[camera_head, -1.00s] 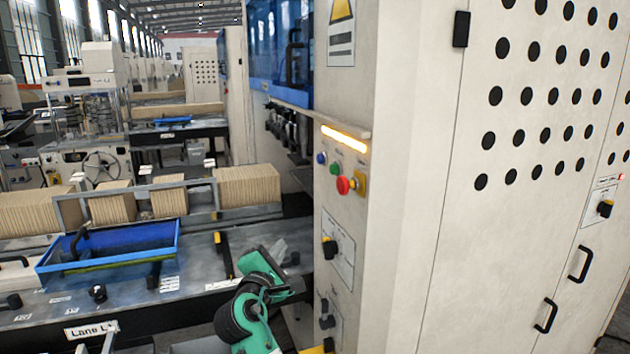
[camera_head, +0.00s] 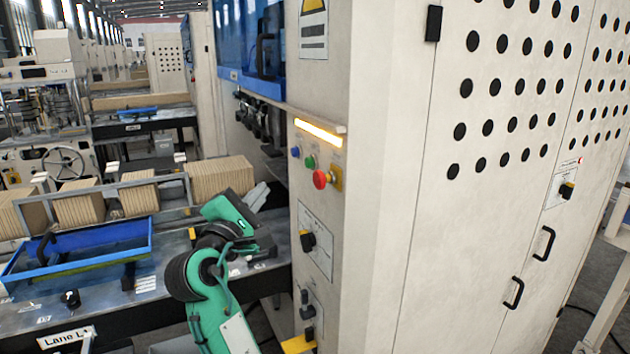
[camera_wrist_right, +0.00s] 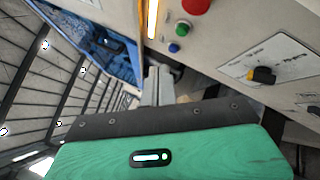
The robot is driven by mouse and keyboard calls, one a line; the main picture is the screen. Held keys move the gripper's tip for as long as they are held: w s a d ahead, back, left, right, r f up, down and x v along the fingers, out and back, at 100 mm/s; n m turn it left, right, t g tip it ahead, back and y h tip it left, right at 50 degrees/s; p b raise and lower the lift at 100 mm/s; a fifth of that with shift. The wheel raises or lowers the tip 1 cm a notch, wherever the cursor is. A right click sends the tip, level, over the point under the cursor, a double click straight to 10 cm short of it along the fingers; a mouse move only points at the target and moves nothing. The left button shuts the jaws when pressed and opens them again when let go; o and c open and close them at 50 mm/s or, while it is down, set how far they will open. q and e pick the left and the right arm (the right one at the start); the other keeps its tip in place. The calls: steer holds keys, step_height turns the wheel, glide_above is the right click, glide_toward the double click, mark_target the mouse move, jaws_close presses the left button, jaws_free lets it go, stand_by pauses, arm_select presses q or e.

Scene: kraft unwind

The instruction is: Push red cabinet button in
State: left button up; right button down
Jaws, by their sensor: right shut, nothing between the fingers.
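The red button (camera_head: 321,179) is a round mushroom knob on the front panel of the beige cabinet (camera_head: 378,200), below a lit orange strip. It also shows at the top of the right wrist view (camera_wrist_right: 196,5). A green button (camera_head: 310,162) and a blue button (camera_head: 295,152) sit to its left in the head view. My right gripper (camera_head: 258,194) is to the left of the red button and a little lower, apart from it. Its grey fingers (camera_wrist_right: 158,84) are shut and empty. My left gripper is not in view.
Below the buttons are black rotary knobs (camera_head: 308,241) on white plates. A blue tray (camera_head: 80,255) and stacks of brown card (camera_head: 220,178) lie on the machine bed at left. Black door handles (camera_head: 543,243) stick out from the cabinet at right.

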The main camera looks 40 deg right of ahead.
mark_target(314, 176)
steer(key=s+d+p, duration=0.1)
steer(key=s+d, duration=0.1)
steer(key=d, duration=0.6)
steer(key=shift+d, duration=0.1)
stand_by(1.9)
steer(key=shift+s+d+p, duration=0.15)
steer(key=shift+d+p, duration=0.25)
steer(key=shift+d, duration=0.05)
steer(key=shift+s+d, duration=0.1)
steer(key=shift+d, duration=0.45)
stand_by(0.6)
steer(key=shift+a, duration=0.15)
steer(key=shift+w+a, duration=0.25)
steer(key=shift+a, duration=0.7)
